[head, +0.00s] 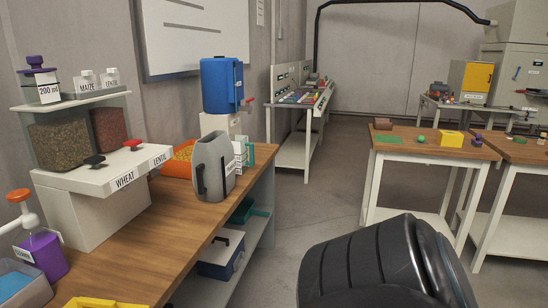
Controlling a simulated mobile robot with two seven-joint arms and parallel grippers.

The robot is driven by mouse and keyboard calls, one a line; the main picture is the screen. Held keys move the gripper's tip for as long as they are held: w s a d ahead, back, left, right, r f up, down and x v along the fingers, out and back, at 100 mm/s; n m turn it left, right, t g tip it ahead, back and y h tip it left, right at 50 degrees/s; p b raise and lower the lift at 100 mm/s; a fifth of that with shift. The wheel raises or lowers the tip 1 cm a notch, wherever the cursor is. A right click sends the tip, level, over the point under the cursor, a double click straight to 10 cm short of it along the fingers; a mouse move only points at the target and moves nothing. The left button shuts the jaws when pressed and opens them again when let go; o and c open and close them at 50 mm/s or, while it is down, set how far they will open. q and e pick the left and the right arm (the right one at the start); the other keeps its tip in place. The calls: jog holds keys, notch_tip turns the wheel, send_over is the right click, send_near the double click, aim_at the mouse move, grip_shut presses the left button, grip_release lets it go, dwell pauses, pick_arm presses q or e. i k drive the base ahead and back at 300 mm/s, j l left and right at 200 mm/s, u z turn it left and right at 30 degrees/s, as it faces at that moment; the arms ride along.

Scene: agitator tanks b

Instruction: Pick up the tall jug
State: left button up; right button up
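A grey jug (213,168) with a dark handle on its left side stands upright near the right edge of the long wooden bench; it appears to be the tall jug. A white label shows at its right side. Nothing is holding it. Neither of my grippers is in view. A dark, rounded, ribbed part, apparently of my own arm, fills the lower right of the picture; no fingers show on it.
Left of the jug stands a grain dispenser (85,215) marked WHEAT. Behind are an orange tray (178,163) and a blue container (221,84). A purple bottle (42,254) and yellow tray (105,302) are nearer. Bench (175,245) before the jug is clear.

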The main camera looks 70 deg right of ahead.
aim_at(241, 143)
jog(key=z, duration=2)
jog(key=i+l+u, duration=0.1)
jog(key=i+l, duration=0.75)
jog(key=i, duration=0.15)
